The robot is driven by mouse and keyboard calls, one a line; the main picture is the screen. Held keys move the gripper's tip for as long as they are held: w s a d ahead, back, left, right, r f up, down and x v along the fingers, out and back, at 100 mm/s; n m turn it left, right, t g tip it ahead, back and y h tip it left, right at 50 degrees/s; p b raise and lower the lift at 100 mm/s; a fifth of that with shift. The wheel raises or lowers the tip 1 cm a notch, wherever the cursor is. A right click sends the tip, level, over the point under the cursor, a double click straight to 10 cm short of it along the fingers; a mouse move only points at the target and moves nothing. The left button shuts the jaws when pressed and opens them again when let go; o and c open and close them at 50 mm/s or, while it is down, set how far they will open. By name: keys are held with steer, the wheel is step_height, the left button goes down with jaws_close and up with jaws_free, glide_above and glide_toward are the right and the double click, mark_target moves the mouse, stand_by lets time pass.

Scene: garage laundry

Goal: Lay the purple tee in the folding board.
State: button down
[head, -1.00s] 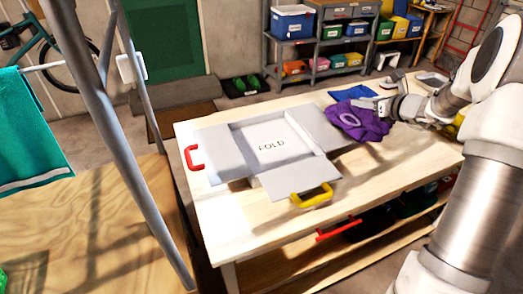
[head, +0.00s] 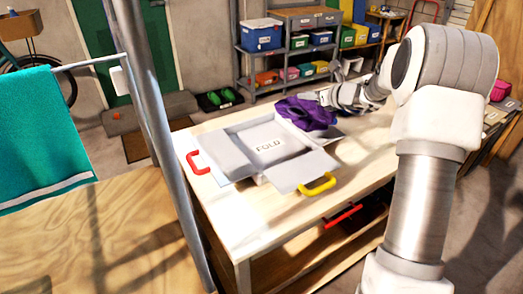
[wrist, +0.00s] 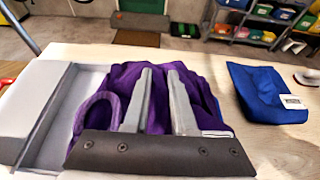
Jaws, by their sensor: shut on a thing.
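The purple tee (head: 306,113) is bunched up at the far right of the folding board, partly over its right flap. My gripper (head: 328,99) is shut on the tee at its right side. In the wrist view the tee (wrist: 209,97) hangs crumpled behind and around my two fingers (wrist: 160,72), with its collar ring at the left. The grey folding board (head: 232,155) lies open on the table, its centre panel marked FOLD and bare. It has a red handle (head: 198,162) at left and a yellow handle (head: 317,186) in front.
A blue folded cloth (wrist: 255,92) with a white tag lies on the table right of the tee. The wooden table (head: 225,208) has free room in front of the board. A metal post (head: 160,120) and teal towel (head: 42,140) stand at left.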

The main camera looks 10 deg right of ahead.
steer(key=shift+a, duration=0.7)
steer(key=b, duration=0.5)
glide_above(267, 145)
step_height(267, 145, down, 7)
steer(key=shift+w+f+b, duration=0.1)
steer(key=shift+f+b, duration=0.3)
steer(key=shift+f, duration=1.5)
steer(key=shift+f, duration=0.1)
steer(key=shift+f, duration=0.15)
steer(key=c, duration=0.7)
jaws_free()
